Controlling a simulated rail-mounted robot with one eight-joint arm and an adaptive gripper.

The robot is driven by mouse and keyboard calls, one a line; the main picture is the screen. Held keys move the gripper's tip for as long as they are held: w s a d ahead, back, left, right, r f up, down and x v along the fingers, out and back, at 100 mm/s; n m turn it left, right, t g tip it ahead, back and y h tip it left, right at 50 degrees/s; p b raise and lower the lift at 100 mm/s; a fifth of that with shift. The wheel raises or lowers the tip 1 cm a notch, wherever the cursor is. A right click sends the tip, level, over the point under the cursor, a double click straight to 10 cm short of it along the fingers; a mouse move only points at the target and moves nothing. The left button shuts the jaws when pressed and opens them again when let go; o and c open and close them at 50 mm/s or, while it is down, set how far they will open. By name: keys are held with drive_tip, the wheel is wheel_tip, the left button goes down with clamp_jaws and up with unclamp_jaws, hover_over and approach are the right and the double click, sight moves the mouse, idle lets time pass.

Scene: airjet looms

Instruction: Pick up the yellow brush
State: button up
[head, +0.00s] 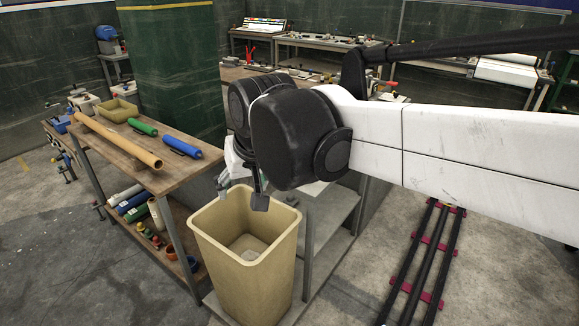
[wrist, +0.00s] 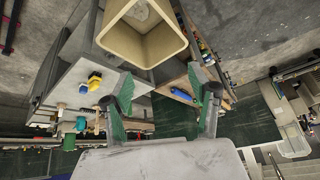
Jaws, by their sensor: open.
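My gripper (wrist: 163,92) is open in the wrist view, with its two green-padded fingers spread wide and nothing between them. In the head view my gripper (head: 241,193) hangs over the far rim of a tan bin, partly covered by my own wrist. A small yellow object with a blue part (wrist: 95,81) lies on a grey surface left of my fingers in the wrist view. It may be the yellow brush, but it is too small to be sure. It is apart from the fingers. In the head view my arm hides much of that surface, and I cannot make out the brush.
The open tan bin (head: 243,300) stands below my gripper. A wooden bench (head: 165,180) at left holds a cardboard tube (head: 115,138), a green cylinder (head: 142,127) and a blue cylinder (head: 182,146). A green column (head: 175,75) rises behind it. Grey shelving (head: 330,232) stands right of the bin.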

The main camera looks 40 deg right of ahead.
drive_tip(key=w+d+m+g, duration=0.3)
drive_tip(key=w+d+m, duration=0.3)
drive_tip(key=w+d, duration=1.1)
drive_tip(key=w+d+f+m+g, duration=0.1)
drive_tip(key=w+d+f+m, duration=0.1)
drive_tip(key=d, duration=0.5)
drive_tip(key=w+d+f+m+g, duration=0.1)
drive_tip(key=w+d+f+m, duration=0.1)
drive_tip(key=w+d+f, duration=0.2)
drive_tip(key=w+d+f+m, duration=0.1)
drive_tip(key=w+d+f, duration=0.1)
drive_tip(key=d+f, duration=0.4)
drive_tip(key=shift+w+d+f+m+g+y+b, duration=0.1)
drive_tip(key=shift+w+d+m+g+y+b, duration=0.1)
drive_tip(key=shift+d, duration=1.05)
drive_tip(key=shift+w+d+f+m+g+y+b, duration=0.1)
drive_tip(key=shift+w+d+m+g+b, duration=0.1)
drive_tip(key=shift+d, duration=1.05)
drive_tip(key=shift+d+f, duration=0.15)
drive_tip(key=shift+f, duration=0.1)
wheel_tip(320, 180, down, 8)
drive_tip(key=f, duration=0.2)
drive_tip(key=s+a+f, duration=0.1)
drive_tip(key=f, duration=0.1)
drive_tip(key=shift+f, duration=0.75)
